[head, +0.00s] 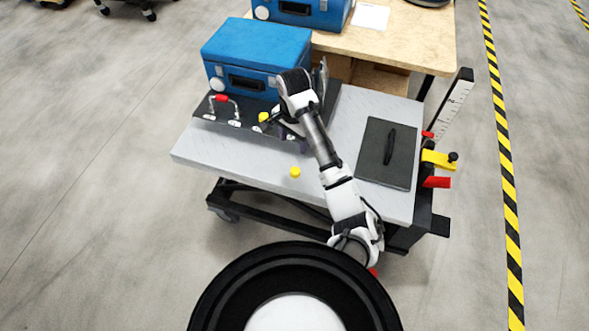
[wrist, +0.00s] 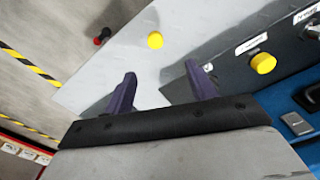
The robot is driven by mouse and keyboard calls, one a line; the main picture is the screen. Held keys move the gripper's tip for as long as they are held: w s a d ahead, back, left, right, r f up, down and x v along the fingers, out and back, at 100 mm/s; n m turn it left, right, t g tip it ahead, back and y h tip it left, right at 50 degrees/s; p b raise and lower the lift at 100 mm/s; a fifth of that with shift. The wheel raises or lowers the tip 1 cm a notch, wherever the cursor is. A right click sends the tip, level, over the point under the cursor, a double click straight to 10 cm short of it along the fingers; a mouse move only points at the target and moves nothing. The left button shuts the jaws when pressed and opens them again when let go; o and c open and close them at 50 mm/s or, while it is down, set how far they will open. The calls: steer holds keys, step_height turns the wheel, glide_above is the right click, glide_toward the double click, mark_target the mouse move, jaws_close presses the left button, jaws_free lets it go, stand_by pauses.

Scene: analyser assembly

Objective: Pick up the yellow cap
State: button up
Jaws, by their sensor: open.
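A small round yellow cap (head: 295,172) lies on the bare light-grey top of the cart (head: 240,160), near its front edge. It also shows in the wrist view (wrist: 155,40), beyond the fingertips and roughly between their lines. A second yellow round piece (head: 264,117) sits on the dark panel by the blue case, and it appears at the right of the wrist view (wrist: 263,63). My gripper (wrist: 160,74) is open and empty, its purple fingers apart. In the head view it is partly hidden by my arm, above the cart behind the loose cap.
A blue case (head: 256,55) stands on the dark panel (head: 237,133), which has a red-topped handle (head: 222,98). A dark plate with a handle (head: 375,165) lies to the right. A wooden table (head: 405,42) stands behind. The cart top around the loose cap is clear.

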steer(key=b, duration=0.6)
glide_above(296, 170)
steer(key=f, duration=0.8)
steer(key=shift+w+a+f, duration=0.2)
steer(key=shift+a+f, duration=0.1)
steer(key=shift+f, duration=0.1)
steer(key=shift+s+d+f+p, duration=0.1)
steer(key=shift+d+f+p, duration=0.05)
steer(key=shift+f+p, duration=0.3)
step_height(296, 170, down, 4)
steer(key=shift+d+f+p, duration=0.15)
steer(key=shift+p, duration=0.35)
steer(key=shift+c, duration=0.3)
steer(key=c, duration=1)
